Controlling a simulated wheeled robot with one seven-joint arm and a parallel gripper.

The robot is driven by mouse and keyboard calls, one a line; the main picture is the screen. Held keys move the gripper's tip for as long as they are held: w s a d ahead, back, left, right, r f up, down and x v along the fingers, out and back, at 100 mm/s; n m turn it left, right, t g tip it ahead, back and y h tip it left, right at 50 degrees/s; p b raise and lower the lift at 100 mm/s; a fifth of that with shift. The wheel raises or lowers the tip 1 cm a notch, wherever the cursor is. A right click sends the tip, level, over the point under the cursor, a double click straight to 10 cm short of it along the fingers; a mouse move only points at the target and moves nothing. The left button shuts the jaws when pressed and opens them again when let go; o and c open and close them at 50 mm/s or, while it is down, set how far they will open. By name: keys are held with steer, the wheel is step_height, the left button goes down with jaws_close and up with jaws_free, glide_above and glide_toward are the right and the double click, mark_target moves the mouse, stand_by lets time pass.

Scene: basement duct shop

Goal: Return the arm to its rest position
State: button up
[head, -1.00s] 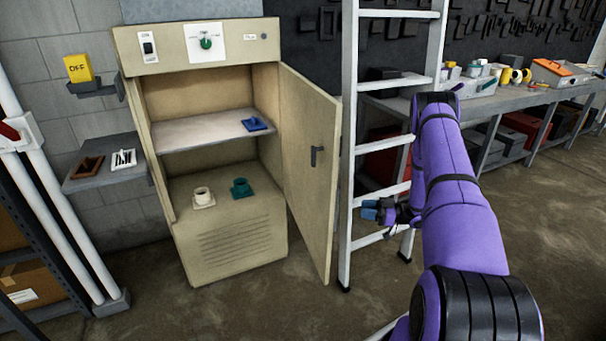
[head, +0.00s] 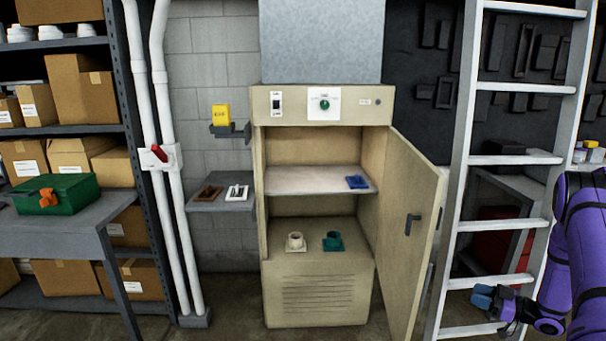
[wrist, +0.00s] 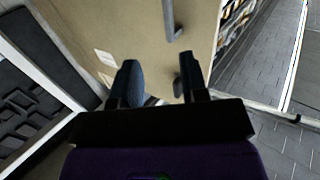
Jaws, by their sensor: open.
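My purple arm (head: 585,235) is at the right edge of the head view, in front of the ladder. My gripper (head: 484,300) is low there, pointing left toward the open cabinet door. In the wrist view my gripper (wrist: 157,75) has its two dark fingers apart, with nothing seen between them. The beige cabinet door (wrist: 135,30) fills the middle of that view beyond the fingertips, with its dark handle above them. I cannot tell the exact gap between fingers and door.
The beige cabinet (head: 318,295) stands open, with its door (head: 412,225) swung right. A ladder (head: 462,180) stands behind my gripper. A small wall shelf (head: 222,202) and a grey table (head: 60,228) with a green box (head: 72,188) are at left. Floor before the cabinet looks clear.

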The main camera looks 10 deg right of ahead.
steer(key=w+a+r+m+t+h, duration=0.1)
steer(key=w+r+h, duration=0.4)
steer(key=r, duration=0.5)
steer(key=w+a+r+h, duration=0.1)
steer(key=w+r+h, duration=0.2)
steer(key=w+r, duration=0.45)
steer(key=s+a+r+m+h, duration=0.2)
steer(key=a+r+h, duration=0.1)
steer(key=r, duration=0.7)
steer(key=s+a+r+m+h, duration=0.2)
steer(key=s+a+r+h, duration=0.1)
steer(key=r, duration=0.7)
steer(key=s+a+r+m+g, duration=0.25)
steer(key=s+a, duration=0.25)
steer(key=s, duration=0.3)
steer(key=s+a+r+m+g+h, duration=0.1)
steer(key=s+a+r, duration=0.35)
steer(key=s, duration=0.35)
steer(key=s+a+r+m+g, duration=0.1)
steer(key=s+a+r+g, duration=0.1)
steer(key=s+a, duration=0.5)
steer(key=s+a+f+g+y, duration=0.1)
steer(key=s+a, duration=0.1)
steer(key=s, duration=0.6)
steer(key=s+a+f+g+y, duration=0.1)
steer(key=s+a, duration=0.2)
steer(key=s, duration=0.4)
steer(key=shift+s+a, duration=0.35)
